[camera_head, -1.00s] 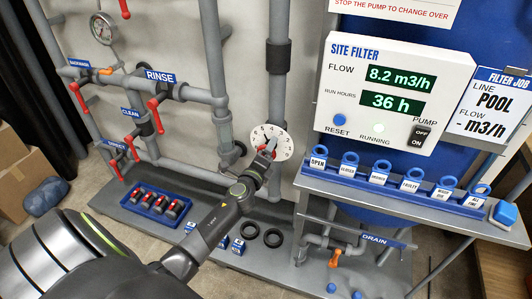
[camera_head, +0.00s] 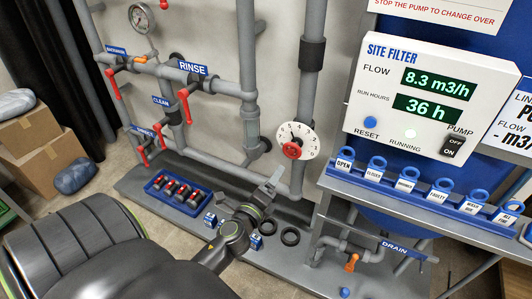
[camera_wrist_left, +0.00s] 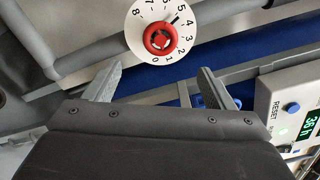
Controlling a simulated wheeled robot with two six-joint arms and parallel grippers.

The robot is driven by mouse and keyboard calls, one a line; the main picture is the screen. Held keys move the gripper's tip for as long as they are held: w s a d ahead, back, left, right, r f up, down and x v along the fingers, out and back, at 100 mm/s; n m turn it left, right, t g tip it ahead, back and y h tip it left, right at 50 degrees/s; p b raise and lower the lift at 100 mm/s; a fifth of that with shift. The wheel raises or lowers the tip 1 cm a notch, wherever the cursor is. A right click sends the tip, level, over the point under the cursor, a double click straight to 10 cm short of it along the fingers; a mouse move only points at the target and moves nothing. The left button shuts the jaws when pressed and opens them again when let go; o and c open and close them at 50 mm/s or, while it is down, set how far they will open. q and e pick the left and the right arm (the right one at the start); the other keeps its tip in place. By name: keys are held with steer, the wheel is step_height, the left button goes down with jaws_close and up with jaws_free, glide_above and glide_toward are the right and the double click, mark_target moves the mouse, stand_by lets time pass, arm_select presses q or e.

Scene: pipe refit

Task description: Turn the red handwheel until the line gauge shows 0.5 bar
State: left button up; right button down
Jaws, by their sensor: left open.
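The red handwheel (camera_head: 292,150) sits at the centre of a white numbered dial (camera_head: 308,135) on the grey pipework. In the left wrist view the handwheel (camera_wrist_left: 159,40) is in full sight, with a black mark on the dial near 4 and 5. My left gripper (camera_head: 276,180) is below the handwheel, apart from it. Its two fingers show spread and empty in the left wrist view (camera_wrist_left: 158,80). A round gauge (camera_head: 143,17) is at the upper left; its needle is too small to read. My right gripper is out of view.
A white panel (camera_head: 430,100) reads flow 8.3 m3/h, with a shelf of blue tagged rings (camera_head: 405,185) below. Red-handled valves (camera_head: 184,105) are on the left pipes. A blue tray (camera_head: 172,190) and black rings (camera_head: 290,236) lie on the grey base.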

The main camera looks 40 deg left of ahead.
arm_select(q)
steer(key=shift+v, duration=1.4)
steer(key=s+f+n+g, duration=0.3)
steer(key=s+f+n, duration=0.1)
steer(key=f, duration=0.6)
steer(key=s+f+n+g+h+p, duration=0.1)
steer(key=s+f+n+g, duration=0.25)
steer(key=f, duration=0.75)
steer(key=s+f+n+g, duration=0.3)
steer(key=s+f, duration=0.1)
steer(key=f, duration=0.6)
steer(key=s+d+f+n+g+h, duration=0.1)
steer(key=s+f+n, duration=0.4)
steer(key=s, duration=0.7)
steer(key=s+d+f+n+g+h+p, duration=0.1)
steer(key=s+f+n+g, duration=0.4)
steer(key=s, duration=0.8)
step_height(320, 180, down, 4)
steer(key=shift+d+r+g, duration=0.15)
steer(key=shift+d+g, duration=0.3)
steer(key=shift+d, duration=0.45)
